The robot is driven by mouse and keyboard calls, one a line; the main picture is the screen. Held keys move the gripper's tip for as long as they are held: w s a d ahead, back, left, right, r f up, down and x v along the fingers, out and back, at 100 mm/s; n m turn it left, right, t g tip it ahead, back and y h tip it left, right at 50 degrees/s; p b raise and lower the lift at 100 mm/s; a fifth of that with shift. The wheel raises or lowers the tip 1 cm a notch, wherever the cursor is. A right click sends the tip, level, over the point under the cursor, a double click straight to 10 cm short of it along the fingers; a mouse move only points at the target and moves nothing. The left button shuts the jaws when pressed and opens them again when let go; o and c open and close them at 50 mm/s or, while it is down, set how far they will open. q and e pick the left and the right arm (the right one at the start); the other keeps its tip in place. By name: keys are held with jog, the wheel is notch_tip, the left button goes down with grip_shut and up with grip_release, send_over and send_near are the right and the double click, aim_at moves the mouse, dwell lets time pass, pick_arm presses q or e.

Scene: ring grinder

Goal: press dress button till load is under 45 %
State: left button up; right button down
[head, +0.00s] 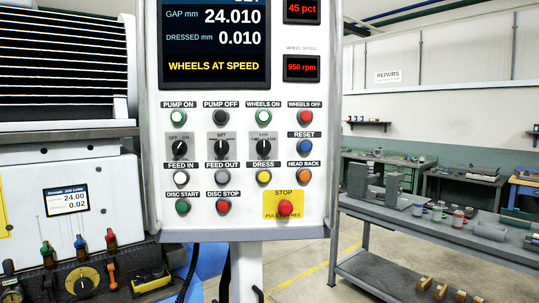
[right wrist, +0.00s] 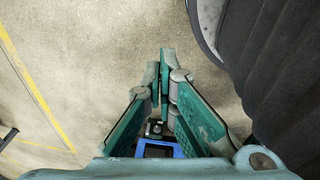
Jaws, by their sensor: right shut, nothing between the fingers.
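The main screen (head: 214,42) reads gap 24.010 mm, dressed 0.010 mm and "WHEELS AT SPEED". My right gripper (right wrist: 165,62) shows in the right wrist view, shut and empty above bare floor, away from the panel. My left gripper is not in view.
A red STOP button (head: 285,208) on a yellow plate sits below DRESS. Selector knobs (head: 263,147) are just above it. A grey workbench (head: 455,238) with cups stands to the right. In the wrist view a dark ribbed form is at the right.

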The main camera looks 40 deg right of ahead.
jog(key=w+d+r+n+t+h, duration=0.1)
jog(key=w+d+r+n+t, duration=0.35)
jog(key=w, duration=0.75)
jog(key=w+d+r+n+t+h, duration=0.1)
jog(key=w+d+r+n, duration=0.1)
jog(key=w+d+r, duration=0.7)
jog(key=w+d+r+n+t+h, duration=0.1)
jog(key=w+d+r+n+t, duration=0.25)
jog(key=w+r, duration=0.6)
jog(key=w+d+r+n+t+h, duration=0.15)
jog(key=w+r+n, duration=0.25)
jog(key=w+r, duration=0.6)
jog(key=w+r+n+t, duration=0.3)
jog(key=w+r+n, duration=0.15)
jog(key=r, duration=0.95)
jog(key=w+r+n+t, duration=0.4)
jog(key=r+n, duration=0.1)
jog(key=r, duration=0.8)
jog(key=s+a+r+n+t+y, duration=0.1)
jog(key=s+a+r+n+t, duration=0.1)
jog(key=r, duration=0.6)
jog(key=s+a+r+n+t+y, duration=0.1)
jog(key=s+a+r+n+t, duration=0.1)
jog(key=r+n, duration=0.3)
jog(key=s+a+r+n+t+y+p, duration=0.1)
jog(key=s+a+r+n+t+y, duration=0.1)
jog(key=r, duration=1)
jog(key=shift+a+n, duration=0.7)
jog(key=shift+n, duration=0.45)
